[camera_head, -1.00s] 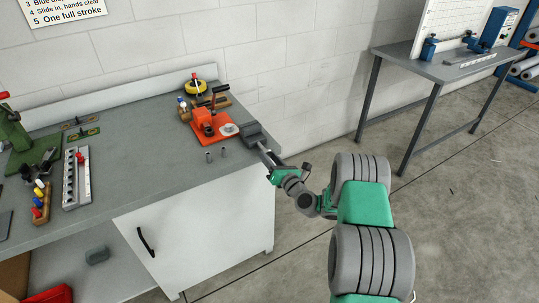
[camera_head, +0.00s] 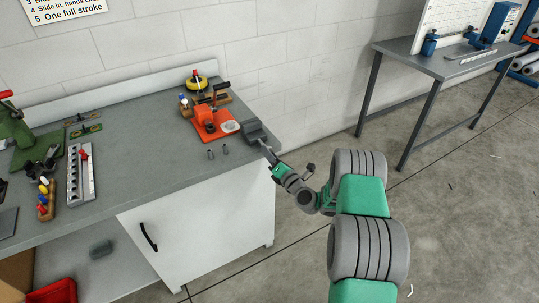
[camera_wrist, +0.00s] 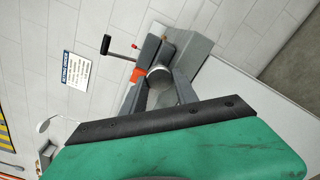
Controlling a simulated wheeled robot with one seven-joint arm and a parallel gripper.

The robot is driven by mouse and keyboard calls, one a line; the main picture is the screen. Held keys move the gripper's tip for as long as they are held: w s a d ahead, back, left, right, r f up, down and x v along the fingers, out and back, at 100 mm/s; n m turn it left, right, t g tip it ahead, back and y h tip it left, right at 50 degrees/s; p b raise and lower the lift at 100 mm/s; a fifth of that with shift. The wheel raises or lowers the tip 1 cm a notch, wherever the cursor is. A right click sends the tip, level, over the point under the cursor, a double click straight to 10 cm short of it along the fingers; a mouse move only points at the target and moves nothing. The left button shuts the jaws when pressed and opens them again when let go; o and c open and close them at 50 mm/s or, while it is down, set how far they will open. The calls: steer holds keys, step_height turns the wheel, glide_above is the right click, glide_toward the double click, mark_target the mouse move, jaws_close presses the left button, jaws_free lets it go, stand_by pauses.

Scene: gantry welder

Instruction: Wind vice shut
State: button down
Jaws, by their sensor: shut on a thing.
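The vice (camera_head: 253,131) is a dark grey block at the right end of the grey bench, close to its front corner. My gripper (camera_head: 269,155) reaches it from the right, just off the bench edge. In the wrist view, my gripper's two grey fingers (camera_wrist: 161,89) stand on either side of a round grey end piece (camera_wrist: 159,77) on the vice's near side and are shut on it.
Left of the vice sits an orange tool (camera_head: 208,120) with a black-handled lever; two small grey pegs (camera_head: 218,152) stand in front. The bench top (camera_head: 140,150) is clear in the middle. A white cabinet door (camera_head: 200,235) is below. A second table (camera_head: 430,62) stands at the right.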

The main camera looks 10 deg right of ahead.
steer(key=c, duration=0.9)
jaws_free()
steer(key=shift+c, duration=0.2)
steer(key=shift+s, duration=0.1)
steer(key=b+v, duration=0.1)
steer(key=v, duration=0.6)
steer(key=shift+s, duration=0.3)
